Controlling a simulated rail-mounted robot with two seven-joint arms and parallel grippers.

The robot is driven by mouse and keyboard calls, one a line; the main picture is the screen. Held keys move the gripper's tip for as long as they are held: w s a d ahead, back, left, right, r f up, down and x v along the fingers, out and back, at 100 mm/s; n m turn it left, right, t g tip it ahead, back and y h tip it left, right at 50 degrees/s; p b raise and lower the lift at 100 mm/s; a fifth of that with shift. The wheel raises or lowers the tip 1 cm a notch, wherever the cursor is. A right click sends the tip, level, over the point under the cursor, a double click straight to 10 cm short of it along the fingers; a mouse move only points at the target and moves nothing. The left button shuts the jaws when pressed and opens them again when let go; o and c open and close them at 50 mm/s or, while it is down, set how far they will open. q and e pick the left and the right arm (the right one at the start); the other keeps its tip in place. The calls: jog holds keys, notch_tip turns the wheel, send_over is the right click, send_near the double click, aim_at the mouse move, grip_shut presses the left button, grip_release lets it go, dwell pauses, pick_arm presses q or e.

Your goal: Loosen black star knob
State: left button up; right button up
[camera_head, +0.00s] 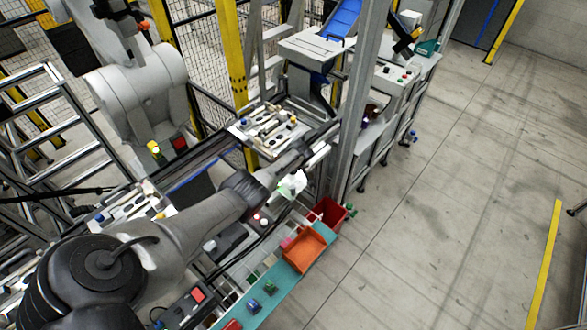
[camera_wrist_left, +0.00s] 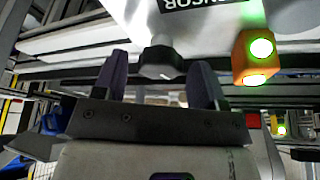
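In the left wrist view a dark grey to black knob (camera_wrist_left: 161,60) with a paler lower face sits below a white panel. It is probably the black star knob, but its star shape is not clear. My left gripper (camera_wrist_left: 161,72) is open, with one purple-grey finger on each side of the knob. Gaps show between fingers and knob, and I cannot tell any contact. In the head view my left arm reaches from the lower left toward a pallet fixture (camera_head: 247,127); the knob and fingertips cannot be made out there. My right gripper is not in view.
An orange block with green lights (camera_wrist_left: 255,58) is close right of the fingers in the wrist view. In the head view an orange tray (camera_head: 305,252) and a red bin (camera_head: 331,213) stand near the arm. A grey post (camera_head: 360,100) rises beside the fixture. Open floor lies right.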

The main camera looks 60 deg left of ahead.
pick_arm(q)
jog(key=shift+o, duration=0.2)
jog(key=shift+d+r+p, duration=0.15)
jog(key=shift+r+p, duration=0.3)
jog(key=p+v, duration=0.4)
jog(key=v, duration=0.1)
notch_tip(320, 180, up, 7)
jog(key=p, duration=0.2)
send_over(295, 179)
jog(key=d, duration=0.3)
jog(key=shift+s+r, duration=0.1)
jog(key=shift+s, duration=0.15)
